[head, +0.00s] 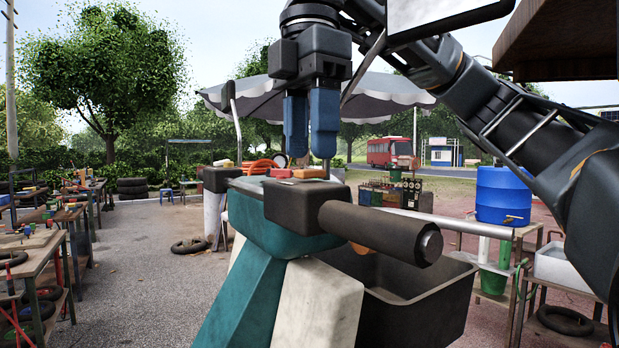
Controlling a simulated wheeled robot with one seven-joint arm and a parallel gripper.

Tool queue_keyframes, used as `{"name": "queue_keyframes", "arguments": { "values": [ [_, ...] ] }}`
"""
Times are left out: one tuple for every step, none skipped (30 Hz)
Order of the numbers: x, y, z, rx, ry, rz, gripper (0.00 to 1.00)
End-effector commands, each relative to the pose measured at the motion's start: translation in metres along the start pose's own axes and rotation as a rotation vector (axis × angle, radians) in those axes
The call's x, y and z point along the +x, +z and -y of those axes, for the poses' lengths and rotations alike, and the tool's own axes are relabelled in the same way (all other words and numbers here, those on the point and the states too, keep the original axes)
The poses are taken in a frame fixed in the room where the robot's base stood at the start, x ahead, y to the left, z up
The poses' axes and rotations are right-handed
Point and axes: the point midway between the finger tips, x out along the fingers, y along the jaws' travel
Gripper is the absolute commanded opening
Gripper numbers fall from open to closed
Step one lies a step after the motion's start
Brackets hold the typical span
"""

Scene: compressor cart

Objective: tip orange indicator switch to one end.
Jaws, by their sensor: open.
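My gripper (310,154) hangs pointing down in the upper middle of the head view. Its two blue fingers are apart, with nothing visible between them. A small orange piece (311,174), which looks like the orange indicator switch, sits on top of the teal stand just below the fingertips. A gap seems to separate the fingertips from it, but the depth is hard to judge. I cannot tell which way the switch is tipped.
A dark block with a thick dark cylinder (375,230) juts from the teal stand (245,275) toward the front right. An orange coiled ring (263,166) lies left of the switch. Cluttered workbenches (35,250) stand at left, a blue barrel (503,195) at right.

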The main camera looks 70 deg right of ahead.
Motion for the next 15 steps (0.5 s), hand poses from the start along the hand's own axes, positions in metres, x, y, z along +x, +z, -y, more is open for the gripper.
{"name": "queue_keyframes", "arguments": {
  "values": [
    [0.011, 0.000, 0.000, 0.000, 0.000, 0.000, 0.49],
    [0.013, 0.000, 0.000, 0.000, 0.000, 0.000, 0.49],
    [0.016, 0.000, 0.000, 0.000, 0.000, 0.000, 0.49],
    [0.018, 0.000, 0.000, 0.000, 0.000, 0.000, 0.49],
    [0.019, 0.000, 0.000, 0.000, 0.000, 0.000, 0.49],
    [0.020, 0.000, 0.000, 0.000, 0.000, 0.000, 0.49],
    [0.021, 0.000, 0.000, 0.000, 0.000, 0.000, 0.49],
    [0.021, 0.000, 0.000, 0.000, 0.000, 0.000, 0.49],
    [0.021, 0.000, 0.000, 0.000, 0.000, 0.000, 0.49],
    [0.021, 0.000, 0.000, 0.000, 0.000, 0.000, 0.49],
    [0.021, 0.000, 0.000, 0.000, 0.000, 0.000, 0.49],
    [0.020, 0.000, 0.000, 0.000, 0.000, 0.000, 0.49],
    [0.020, 0.000, 0.000, 0.000, 0.000, 0.000, 0.49],
    [0.020, 0.000, 0.000, 0.000, 0.000, 0.000, 0.49],
    [0.020, 0.000, 0.000, 0.000, 0.001, 0.000, 0.49]
  ]
}}
